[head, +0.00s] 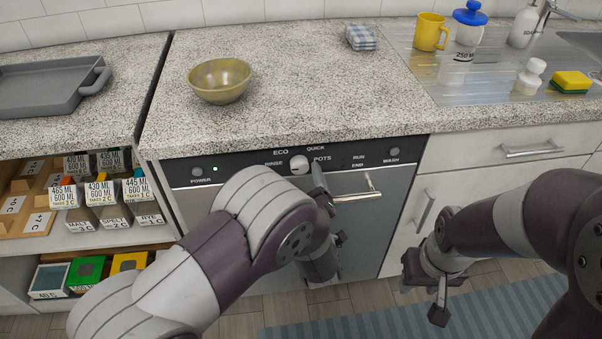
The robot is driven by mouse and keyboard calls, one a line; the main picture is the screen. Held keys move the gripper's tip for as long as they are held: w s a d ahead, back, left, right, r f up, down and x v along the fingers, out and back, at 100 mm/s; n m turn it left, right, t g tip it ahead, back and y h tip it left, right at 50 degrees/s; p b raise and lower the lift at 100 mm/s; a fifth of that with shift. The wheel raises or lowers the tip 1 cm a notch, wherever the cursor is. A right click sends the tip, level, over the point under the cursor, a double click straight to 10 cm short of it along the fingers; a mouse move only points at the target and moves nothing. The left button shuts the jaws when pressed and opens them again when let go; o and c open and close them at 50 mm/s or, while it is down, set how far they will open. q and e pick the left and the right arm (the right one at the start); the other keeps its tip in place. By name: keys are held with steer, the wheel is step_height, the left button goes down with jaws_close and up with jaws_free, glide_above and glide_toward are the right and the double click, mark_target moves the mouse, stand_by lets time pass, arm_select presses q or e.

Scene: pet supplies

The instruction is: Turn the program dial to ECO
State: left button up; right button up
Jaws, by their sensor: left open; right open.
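The white round program dial (299,164) sits on the dark control panel (240,168) of the dishwasher (372,222). Labels stand around it: RINSE to its left, ECO above left, QUICK above right, POTS to its right. I cannot tell which label the dial points at. My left gripper (318,178) is just right of and below the dial; one grey finger shows close to it, and my own arm hides much of the rest. I cannot tell whether it touches. My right gripper (424,291) is open and empty, low in front of the cabinet, away from the panel.
A metal door handle (357,196) juts out right of my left gripper. A POWER button (197,171), a lit green light (215,169) and a WASH button (394,152) are on the panel. A yellow bowl (220,80) stands on the worktop above. Open shelves with boxes are at left.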

mark_target(299, 165)
arm_select(q)
steer(key=shift+x, duration=1.45)
steer(key=c, duration=1.1)
steer(key=shift+o, duration=0.2)
